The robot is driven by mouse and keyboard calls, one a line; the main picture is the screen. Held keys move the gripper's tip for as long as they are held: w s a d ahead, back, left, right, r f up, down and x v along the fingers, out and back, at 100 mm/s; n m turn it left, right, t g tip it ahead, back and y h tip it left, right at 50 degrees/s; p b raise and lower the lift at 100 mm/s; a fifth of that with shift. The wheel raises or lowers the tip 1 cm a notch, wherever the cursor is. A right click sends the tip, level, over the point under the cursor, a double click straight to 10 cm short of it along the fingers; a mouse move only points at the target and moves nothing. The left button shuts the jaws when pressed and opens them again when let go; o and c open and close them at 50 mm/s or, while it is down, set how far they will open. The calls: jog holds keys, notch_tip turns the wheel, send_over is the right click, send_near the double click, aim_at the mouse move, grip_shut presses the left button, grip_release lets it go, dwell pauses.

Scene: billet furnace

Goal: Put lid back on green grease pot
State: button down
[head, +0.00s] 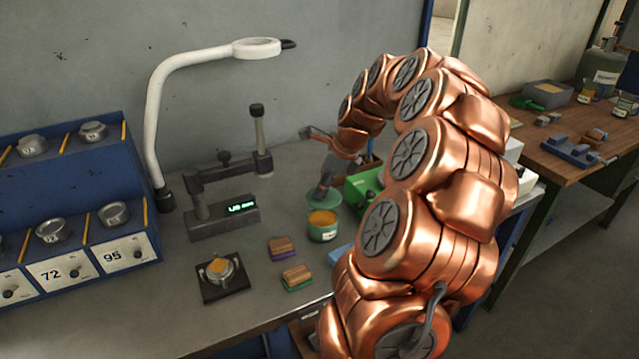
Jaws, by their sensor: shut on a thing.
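The green grease pot (322,233) stands open on the grey bench, with orange grease showing at its top. My gripper (320,193) points down just behind the pot and is shut on the green lid (333,202). The lid is a round disc, apart from the pot's mouth in the picture and just beyond it. I cannot tell how high the lid is above the bench. My coppery arm reaches in from the right and hides part of the bench there.
A green box (362,187) stands right of the lid, partly behind my arm. Two wood-backed brushes or blocks (297,277) lie in front of the pot. A measuring stand (222,215) and lamp (153,130) stand left. A small dish on a black plate (222,290) sits front left.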

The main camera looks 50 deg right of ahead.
aim_at(326, 197)
jog(key=shift+f+b, duration=0.95)
jog(key=shift+f, duration=1.75)
jog(key=shift+f, duration=0.15)
dwell(0.4)
jog(key=shift+w, duration=0.1)
jog(key=c, duration=0.9)
grip_release()
jog(key=o, duration=0.5)
jog(key=shift+r+p, duration=1.25)
jog(key=shift+r, duration=2.3)
